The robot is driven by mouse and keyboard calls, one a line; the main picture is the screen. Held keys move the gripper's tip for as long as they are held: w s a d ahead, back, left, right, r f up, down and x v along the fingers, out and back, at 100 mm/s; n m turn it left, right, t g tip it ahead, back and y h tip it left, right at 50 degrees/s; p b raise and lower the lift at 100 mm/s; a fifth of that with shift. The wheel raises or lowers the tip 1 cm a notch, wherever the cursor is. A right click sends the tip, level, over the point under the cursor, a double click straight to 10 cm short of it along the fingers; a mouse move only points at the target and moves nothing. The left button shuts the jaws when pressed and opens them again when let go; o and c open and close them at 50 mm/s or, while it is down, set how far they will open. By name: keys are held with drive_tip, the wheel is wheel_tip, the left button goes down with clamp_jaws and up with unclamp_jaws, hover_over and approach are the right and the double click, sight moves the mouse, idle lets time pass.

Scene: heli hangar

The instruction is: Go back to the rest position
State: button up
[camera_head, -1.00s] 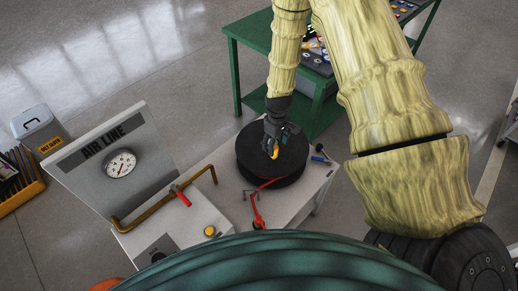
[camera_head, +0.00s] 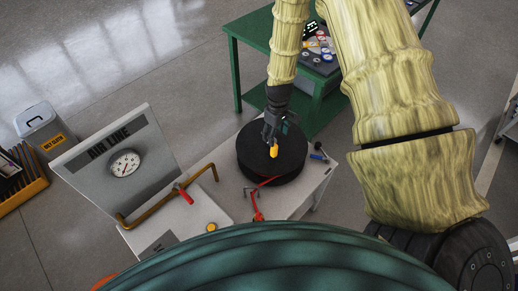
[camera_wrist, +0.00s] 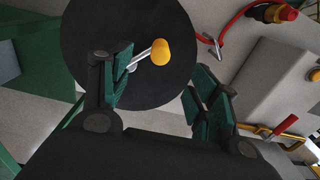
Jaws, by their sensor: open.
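My gripper (camera_head: 273,131) hangs over the round black disc (camera_head: 290,158) on the pale bench. In the wrist view my gripper (camera_wrist: 160,98) has its two green-padded fingers spread apart, with nothing held between them. A yellow knob on a short metal stem (camera_wrist: 160,52) shows in front of the fingers, over the black disc (camera_wrist: 100,25). The yellow knob also shows in the head view (camera_head: 274,150), just below the fingertips. I cannot tell whether a finger touches the stem.
The air line panel with a gauge (camera_head: 125,163) stands left on the bench, with a brass pipe and red-handled valve (camera_head: 183,194). A red hose (camera_head: 257,207) lies by the disc. A green table (camera_head: 240,75) stands behind. A bin (camera_head: 40,130) is on the floor.

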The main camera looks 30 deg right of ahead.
drive_tip(key=s+a+f+m, duration=0.1)
drive_tip(key=s+a+f, duration=0.3)
drive_tip(key=s, duration=0.7)
drive_tip(key=s+a+f+m, duration=0.25)
drive_tip(key=s+a, duration=0.25)
drive_tip(key=s, duration=0.6)
drive_tip(key=s+a+f+m, duration=0.1)
drive_tip(key=s+a+f, duration=0.3)
drive_tip(key=s, duration=0.6)
wheel_tip(320, 180, down, 10)
drive_tip(key=b, duration=1)
drive_tip(key=shift+d+r, duration=0.1)
drive_tip(key=shift+d, duration=0.05)
